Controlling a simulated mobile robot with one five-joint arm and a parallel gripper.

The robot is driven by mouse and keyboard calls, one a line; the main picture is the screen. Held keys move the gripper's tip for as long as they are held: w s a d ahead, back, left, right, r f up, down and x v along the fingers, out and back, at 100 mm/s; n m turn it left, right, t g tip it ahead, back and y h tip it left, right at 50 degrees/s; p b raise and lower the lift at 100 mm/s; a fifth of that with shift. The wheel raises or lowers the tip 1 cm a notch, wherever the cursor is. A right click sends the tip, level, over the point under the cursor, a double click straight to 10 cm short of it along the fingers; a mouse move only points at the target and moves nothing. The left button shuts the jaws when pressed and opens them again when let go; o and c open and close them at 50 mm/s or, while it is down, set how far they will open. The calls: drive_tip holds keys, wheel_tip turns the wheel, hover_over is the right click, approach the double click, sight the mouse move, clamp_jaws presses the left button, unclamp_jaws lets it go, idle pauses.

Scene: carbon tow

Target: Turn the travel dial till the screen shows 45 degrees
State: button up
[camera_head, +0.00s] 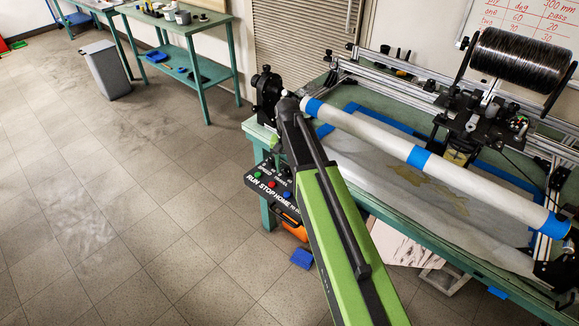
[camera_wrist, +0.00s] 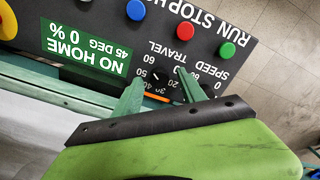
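The control panel (camera_wrist: 205,42) appears upside down in the wrist view. Its green screen (camera_wrist: 86,46) reads "NO HOME", "45 DEG" and "0 %". The dark travel dial (camera_wrist: 162,78) sits by the TRAVEL label, with a scale of tens around it and a short orange mark. My gripper (camera_wrist: 160,76) has its two green fingers apart, one on each side of this dial; no clear contact shows. In the head view, the panel (camera_head: 262,190) is partly behind my green arm, which hides the gripper and dial.
Green, red and blue buttons and a yellow-ringed knob (camera_wrist: 6,20) lie near the dial. A winding bench (camera_head: 400,215) with a long white tube (camera_head: 370,130) and a black tow spool (camera_head: 520,60) stands at right. A grey bin (camera_head: 106,70) and open floor are at left.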

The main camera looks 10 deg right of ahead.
sight(288, 170)
drive_tip(key=shift+r+p, duration=0.3)
wheel_tip(288, 170, up, 17)
drive_tip(key=p, duration=1.7)
drive_tip(key=shift+f, duration=0.1)
drive_tip(key=s+n, duration=0.4)
drive_tip(key=s, duration=1.1)
drive_tip(key=shift+s+a, duration=0.15)
drive_tip(key=shift+s, duration=0.05)
